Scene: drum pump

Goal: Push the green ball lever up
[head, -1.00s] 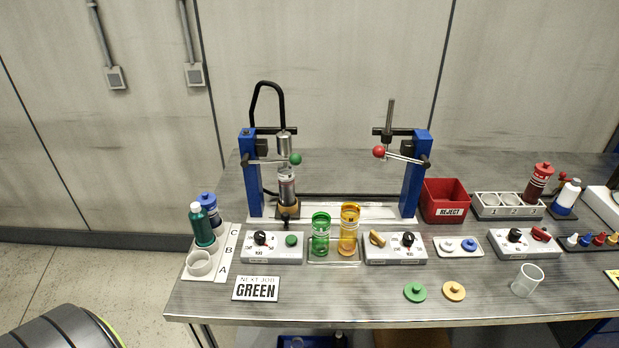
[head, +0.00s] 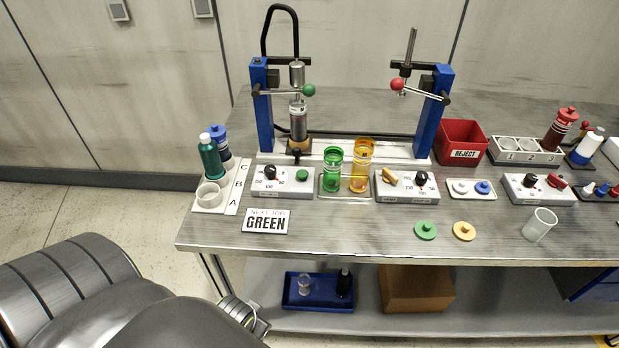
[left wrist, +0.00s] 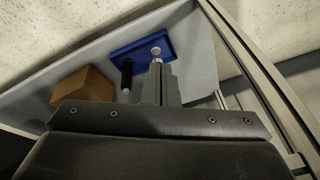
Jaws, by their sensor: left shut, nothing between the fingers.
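The green ball (head: 309,90) sits on the end of a thin metal lever (head: 282,92). The lever runs roughly level from the left blue pump column (head: 263,110), beside a metal pump cylinder over a clear tube. My left arm fills the lower left of the head view, in front of the bench and well below the lever. My left gripper (left wrist: 160,84) shows in the left wrist view with its fingers together and empty, pointing toward the lower shelf. The lever is not in the left wrist view. My right gripper is not in view.
The bench (head: 340,235) holds a green tube (head: 333,168), an orange tube (head: 361,165), switch boxes and a "GREEN" sign (head: 266,221). A red ball lever (head: 397,84) is on the right column. Below, the shelf holds a blue tray (head: 318,304) and a brown box (head: 416,288).

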